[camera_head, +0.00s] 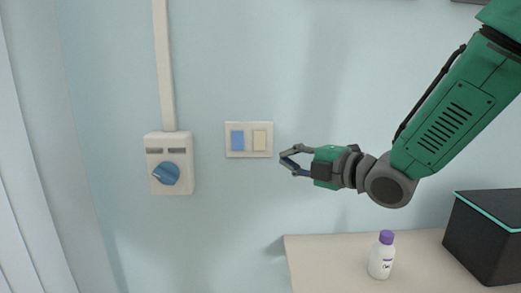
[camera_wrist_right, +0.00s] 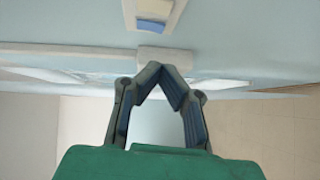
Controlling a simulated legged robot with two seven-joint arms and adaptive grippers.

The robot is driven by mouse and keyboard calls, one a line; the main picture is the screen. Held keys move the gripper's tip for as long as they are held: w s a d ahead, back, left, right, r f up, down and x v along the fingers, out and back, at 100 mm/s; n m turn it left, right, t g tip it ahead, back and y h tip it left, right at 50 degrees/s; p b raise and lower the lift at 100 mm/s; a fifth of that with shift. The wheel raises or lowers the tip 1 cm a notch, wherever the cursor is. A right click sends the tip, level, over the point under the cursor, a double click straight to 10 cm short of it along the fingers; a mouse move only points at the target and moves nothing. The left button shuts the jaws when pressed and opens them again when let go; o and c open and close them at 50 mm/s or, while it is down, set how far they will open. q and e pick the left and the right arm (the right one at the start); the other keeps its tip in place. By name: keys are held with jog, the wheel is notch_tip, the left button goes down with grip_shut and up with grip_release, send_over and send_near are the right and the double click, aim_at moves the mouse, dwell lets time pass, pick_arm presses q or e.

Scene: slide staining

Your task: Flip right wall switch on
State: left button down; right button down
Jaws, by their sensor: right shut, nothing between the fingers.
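A white wall plate (camera_head: 248,154) holds two rocker switches side by side. The left switch (camera_head: 238,140) is blue and the right switch (camera_head: 260,140) is cream. My right gripper (camera_head: 284,161) is just right of the plate and slightly below it in the head view, apart from it in the picture. Its fingers are shut and hold nothing. In the right wrist view the fingertips (camera_wrist_right: 161,70) meet below the plate, whose blue switch (camera_wrist_right: 151,26) shows at the top. I cannot tell how far the tips are from the wall. My left gripper is not in view.
A white box with a blue knob (camera_head: 166,174) and a vertical conduit (camera_head: 164,65) is on the wall to the left. A table (camera_head: 325,262) at lower right bears a white bottle with a purple cap (camera_head: 382,255) and a black box (camera_head: 485,238). The wall around the plate is clear.

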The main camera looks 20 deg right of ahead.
aim_at(257, 148)
jog(key=w, duration=0.3)
jog(key=w+a+p, duration=0.1)
jog(key=w, duration=0.2)
jog(key=w+a+f, duration=0.1)
jog(key=w, duration=0.2)
jog(key=shift+a+p, duration=0.1)
jog(key=shift+p, duration=0.25)
jog(key=shift+w+f, duration=0.1)
jog(key=shift+w, duration=0.65)
jog(key=shift+w+d+f+b, duration=0.1)
jog(key=shift+d+f+b, duration=0.1)
jog(key=shift+b, duration=0.25)
jog(key=shift+r, duration=0.15)
